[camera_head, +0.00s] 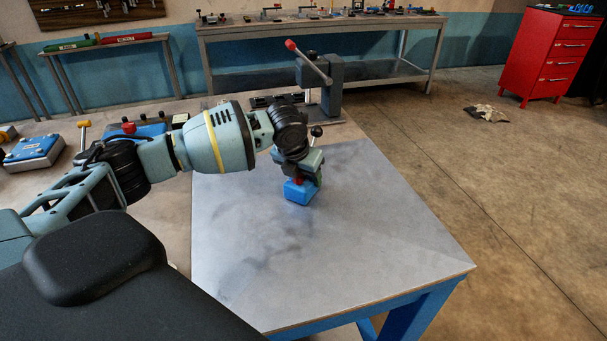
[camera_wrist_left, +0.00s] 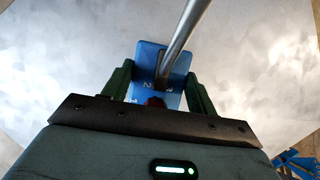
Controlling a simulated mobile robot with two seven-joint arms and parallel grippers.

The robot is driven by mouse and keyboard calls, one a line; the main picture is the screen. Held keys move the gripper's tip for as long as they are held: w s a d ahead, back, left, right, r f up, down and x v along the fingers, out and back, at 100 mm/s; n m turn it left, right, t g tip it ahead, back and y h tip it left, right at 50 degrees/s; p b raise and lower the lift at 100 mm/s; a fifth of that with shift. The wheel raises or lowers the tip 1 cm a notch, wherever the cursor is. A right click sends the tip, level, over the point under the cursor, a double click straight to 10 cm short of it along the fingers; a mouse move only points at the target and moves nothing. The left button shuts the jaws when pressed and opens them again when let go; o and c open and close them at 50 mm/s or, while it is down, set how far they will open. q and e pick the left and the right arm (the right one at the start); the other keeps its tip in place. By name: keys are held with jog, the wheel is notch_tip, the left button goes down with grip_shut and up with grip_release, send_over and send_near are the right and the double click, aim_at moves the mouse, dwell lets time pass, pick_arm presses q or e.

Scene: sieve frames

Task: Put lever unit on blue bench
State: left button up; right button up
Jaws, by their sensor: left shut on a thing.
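The lever unit (camera_head: 299,192) is a small blue box with a metal lever ending in a black knob. My left gripper (camera_head: 304,177) points down over the blue bench (camera_head: 390,235), which has a grey top and blue legs. Its green fingers are shut on the unit. In the left wrist view, the unit (camera_wrist_left: 148,58) sits between the fingers of the gripper (camera_wrist_left: 158,92), with the metal lever rising toward the camera. The unit is at or just above the bench top; I cannot tell whether it touches. My right gripper is not in view.
A grey press with a red-tipped handle (camera_head: 332,90) stands at the bench's far end. A blue-and-grey device (camera_head: 35,150) lies on the brown table at left. A red drawer cabinet (camera_head: 560,55) stands far right. The bench's near and right areas are clear.

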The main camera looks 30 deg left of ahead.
pick_arm(q)
jog(key=o, duration=1.3)
jog(key=shift+f, duration=0.1)
jog(key=shift+o, duration=0.2)
jog(key=p+v, duration=0.1)
jog(key=v, duration=1.1)
